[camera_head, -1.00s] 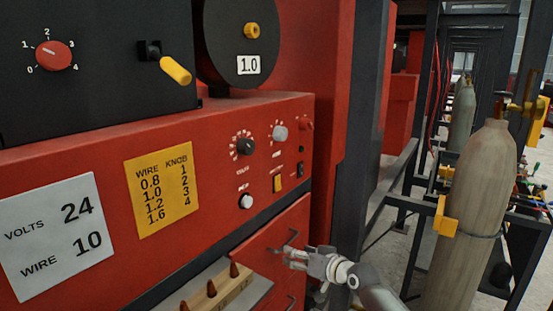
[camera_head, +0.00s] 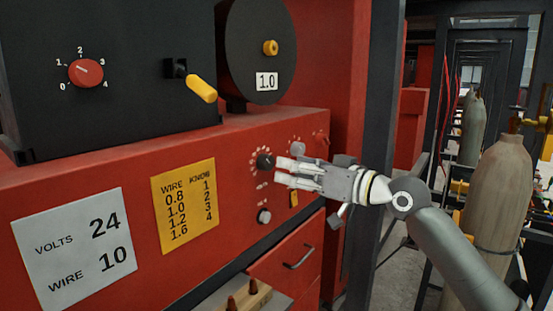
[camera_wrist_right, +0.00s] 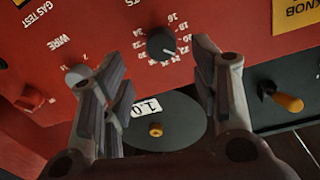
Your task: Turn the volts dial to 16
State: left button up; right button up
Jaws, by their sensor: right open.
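The volts dial is a small black knob (camera_head: 265,161) on the red panel, ringed by white numbers. In the right wrist view the dial (camera_wrist_right: 160,44) appears upside down; its pale mark points to the lower right, toward the low-to-mid twenties, the exact number too small to tell. My right gripper (camera_head: 281,171) is just right of the dial in the head view, its fingers pointing at it. In the wrist view its fingers (camera_wrist_right: 160,52) are apart with the dial framed between them; contact cannot be told. My left gripper is out of view.
The grey wire knob (camera_head: 298,148) is close by the gripper, with a white knob (camera_head: 264,216) and yellow switch (camera_head: 294,199) below. A white card (camera_head: 75,245) reads volts 24, wire 10. A drawer handle (camera_head: 299,258) juts out. Gas cylinders (camera_head: 497,190) stand at right.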

aim_at(270, 164)
jog(key=p+x, duration=0.1)
jog(key=x, duration=0.3)
jog(key=shift+w+a+r, duration=0.1)
jog(key=shift+a+r, duration=0.1)
jog(key=shift+a, duration=0.1)
jog(key=shift+w+a+f+p, duration=0.2)
jog(key=shift+w+a+p, duration=0.15)
jog(key=shift+w+a, duration=0.15)
jog(key=shift+c, duration=0.2)
jog(key=c, duration=1)
